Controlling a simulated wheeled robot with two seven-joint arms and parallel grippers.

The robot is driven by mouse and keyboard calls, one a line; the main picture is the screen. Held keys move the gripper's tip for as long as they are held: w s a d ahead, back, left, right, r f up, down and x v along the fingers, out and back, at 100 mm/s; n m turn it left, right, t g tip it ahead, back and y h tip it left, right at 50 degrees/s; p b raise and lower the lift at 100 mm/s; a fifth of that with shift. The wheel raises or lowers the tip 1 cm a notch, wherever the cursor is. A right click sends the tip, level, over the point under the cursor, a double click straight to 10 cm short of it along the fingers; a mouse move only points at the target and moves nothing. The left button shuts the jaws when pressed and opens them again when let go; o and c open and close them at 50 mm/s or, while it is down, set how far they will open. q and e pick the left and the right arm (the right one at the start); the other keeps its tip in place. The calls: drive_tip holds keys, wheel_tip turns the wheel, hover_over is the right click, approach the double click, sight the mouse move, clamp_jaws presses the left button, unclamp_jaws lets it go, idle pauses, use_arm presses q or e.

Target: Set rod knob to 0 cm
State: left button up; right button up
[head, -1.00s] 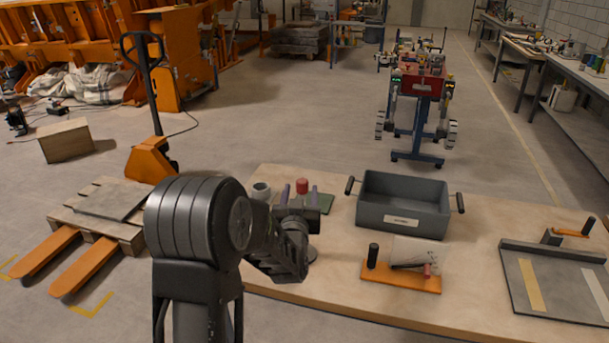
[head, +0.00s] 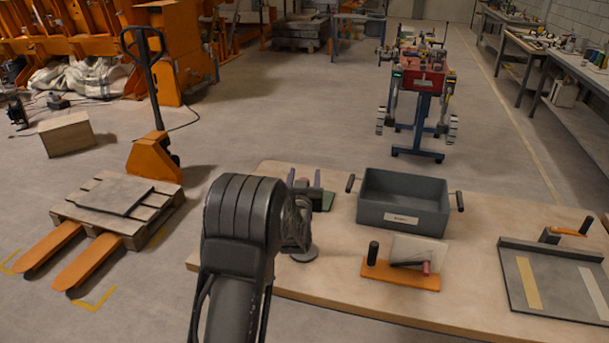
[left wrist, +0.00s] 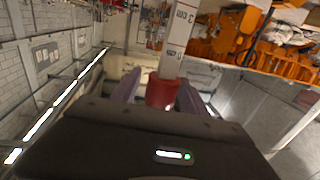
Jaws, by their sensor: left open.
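My left gripper (head: 304,178) is over the back left of the table, with its two purple fingers apart. In the left wrist view the open fingers (left wrist: 161,84) stand on either side of a red knob (left wrist: 160,93). A white scale strip (left wrist: 177,40) with black marks, including what reads as "3 cm", runs up behind the knob. I cannot tell from this view whether the fingers touch the knob. In the head view my arm and gripper mostly hide the rod and knob. My right gripper is in neither view.
A grey bin (head: 403,216) with black handles stands right of my left gripper. In front of it is an orange-based fixture (head: 400,276) with a black post. A grey board (head: 553,287) lies at the right. A grey disc (head: 305,254) sits beside my arm.

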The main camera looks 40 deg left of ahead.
use_arm(q)
clamp_jaws()
idle(0.5)
idle(0.9)
